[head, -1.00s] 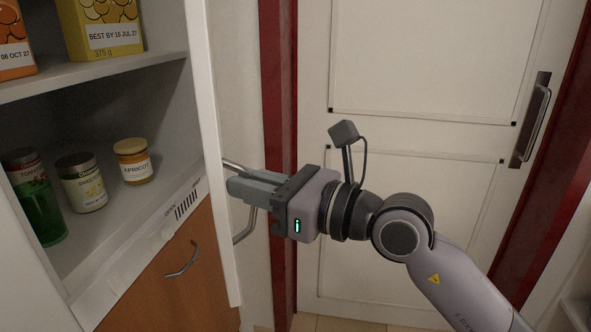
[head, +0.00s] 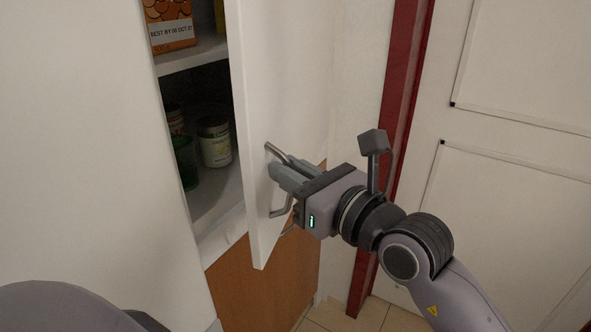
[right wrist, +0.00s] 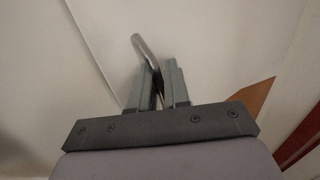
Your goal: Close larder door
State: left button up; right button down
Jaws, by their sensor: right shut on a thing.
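The white larder door (head: 288,80) stands partly open in the head view, with its free edge towards me. A gap to its left shows the shelves inside. The metal bar handle (head: 276,151) is on the door's outer face. My right gripper (head: 282,175) is shut on this handle. In the right wrist view the handle (right wrist: 145,55) passes between the two fingers of the gripper (right wrist: 162,85). My left gripper is not in view.
A wooden lower cabinet (head: 265,285) is underneath. A dark red door frame (head: 405,100) stands to the right.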

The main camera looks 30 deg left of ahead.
jog(key=c, duration=1.3)
grip_release()
jog(key=shift+b+v, duration=0.65)
jog(key=shift+v, duration=2.95)
